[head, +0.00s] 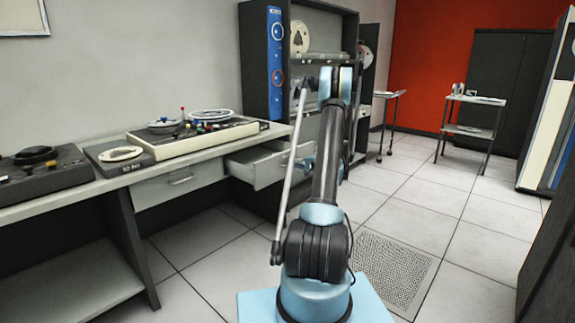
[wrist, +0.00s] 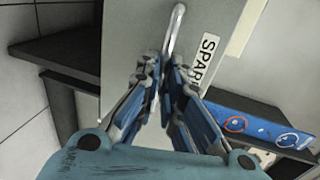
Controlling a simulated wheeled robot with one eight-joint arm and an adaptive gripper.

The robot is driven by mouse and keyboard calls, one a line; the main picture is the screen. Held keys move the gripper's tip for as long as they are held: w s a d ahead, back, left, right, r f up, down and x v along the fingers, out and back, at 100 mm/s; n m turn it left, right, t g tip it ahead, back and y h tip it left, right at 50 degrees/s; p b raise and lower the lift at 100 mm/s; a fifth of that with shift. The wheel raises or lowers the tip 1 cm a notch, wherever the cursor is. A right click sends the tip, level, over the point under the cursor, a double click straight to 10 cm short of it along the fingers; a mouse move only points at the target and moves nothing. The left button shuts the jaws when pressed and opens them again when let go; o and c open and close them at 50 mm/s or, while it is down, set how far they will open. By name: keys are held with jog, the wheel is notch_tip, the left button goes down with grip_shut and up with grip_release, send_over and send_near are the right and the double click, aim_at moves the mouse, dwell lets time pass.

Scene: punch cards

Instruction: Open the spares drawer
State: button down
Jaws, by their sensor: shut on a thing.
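The spares drawer (head: 255,168) is pulled out from under the bench in the head view, with its box side showing. In the wrist view its grey front (wrist: 132,35) carries a white label (wrist: 207,55) reading "SPAR", the rest hidden behind a finger. A metal bar handle (wrist: 175,28) runs down the front in between my fingers. My gripper (wrist: 168,68) is shut on the handle. In the head view my arm covers most of the gripper and the drawer front.
A second drawer (head: 180,183), shut, is to the left. Tape machines (head: 190,138) stand on the bench (head: 60,195). Tiled floor at right is clear up to a wheeled cart (head: 470,131).

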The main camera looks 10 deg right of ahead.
jog(key=shift+s+d+f, duration=0.1)
jog(key=shift+s+d, duration=0.4)
jog(key=shift+s, duration=0.3)
jog(key=shift+s+d, duration=0.45)
jog(key=shift+s, duration=0.35)
jog(key=c, duration=1.7)
grip_release()
jog(key=shift+d, duration=0.1)
jog(key=v, duration=1.1)
jog(key=shift+s+d, duration=0.3)
